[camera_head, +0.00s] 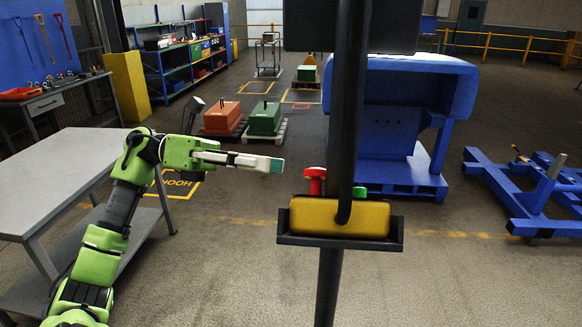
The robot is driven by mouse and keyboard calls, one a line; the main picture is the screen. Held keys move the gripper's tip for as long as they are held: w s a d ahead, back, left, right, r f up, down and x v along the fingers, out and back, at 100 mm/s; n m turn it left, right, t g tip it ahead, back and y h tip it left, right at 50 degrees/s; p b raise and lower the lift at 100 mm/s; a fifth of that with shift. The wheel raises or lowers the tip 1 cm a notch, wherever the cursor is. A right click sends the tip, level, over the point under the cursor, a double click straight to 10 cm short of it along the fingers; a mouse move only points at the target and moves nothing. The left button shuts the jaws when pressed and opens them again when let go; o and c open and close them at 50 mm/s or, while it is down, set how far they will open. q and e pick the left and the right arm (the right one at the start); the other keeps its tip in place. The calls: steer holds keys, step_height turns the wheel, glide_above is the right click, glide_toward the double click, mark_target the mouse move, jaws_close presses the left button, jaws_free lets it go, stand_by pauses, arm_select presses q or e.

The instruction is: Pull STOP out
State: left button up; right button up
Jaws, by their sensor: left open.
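A yellow control box (338,217) sits in a dark tray on a black pole in the middle of the view. A red mushroom-shaped button (315,181), likely STOP, stands up from the top of the box, left of the pole. Part of a green button (360,191) shows right of the pole. My left gripper (276,165) reaches in from the left, level, with teal fingertips pointing right. It is open, and in the picture its tips are a short way left of the red button and slightly higher. My right gripper is out of view.
A grey table (70,165) stands at the left under my left arm. Orange (222,117) and green (265,118) weights sit on pallets behind. A large blue machine (400,120) and a blue wheeled frame (530,190) stand at the right.

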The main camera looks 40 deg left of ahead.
arm_select(q)
steer(key=shift+v, duration=2.05)
